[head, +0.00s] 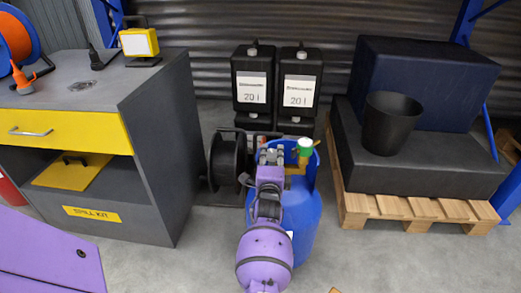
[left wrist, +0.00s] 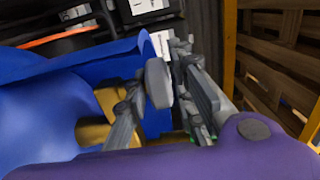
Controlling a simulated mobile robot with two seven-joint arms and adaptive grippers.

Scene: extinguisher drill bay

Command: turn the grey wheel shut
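A blue gas cylinder (head: 308,222) stands upright on the floor behind my purple left arm in the head view. It has brass fittings and a green-and-white cap (head: 305,147) at its top. My left gripper (head: 270,157) is at the cylinder's top, beside the cap. In the left wrist view the grey wheel (left wrist: 158,83) shows nearly edge-on, between the two spread fingers of my left gripper (left wrist: 165,95). I cannot tell whether a finger touches it. A brass fitting (left wrist: 92,131) and the blue cylinder (left wrist: 40,110) lie to its left. In the head view the wheel is not clearly visible. My right gripper is not in view.
A black reel (head: 226,158) stands left of the cylinder, with black 20 l canisters (head: 253,85) behind. A grey cabinet (head: 155,140) is at left. A wooden pallet (head: 390,207) with dark blocks and a black bucket (head: 391,125) is at right.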

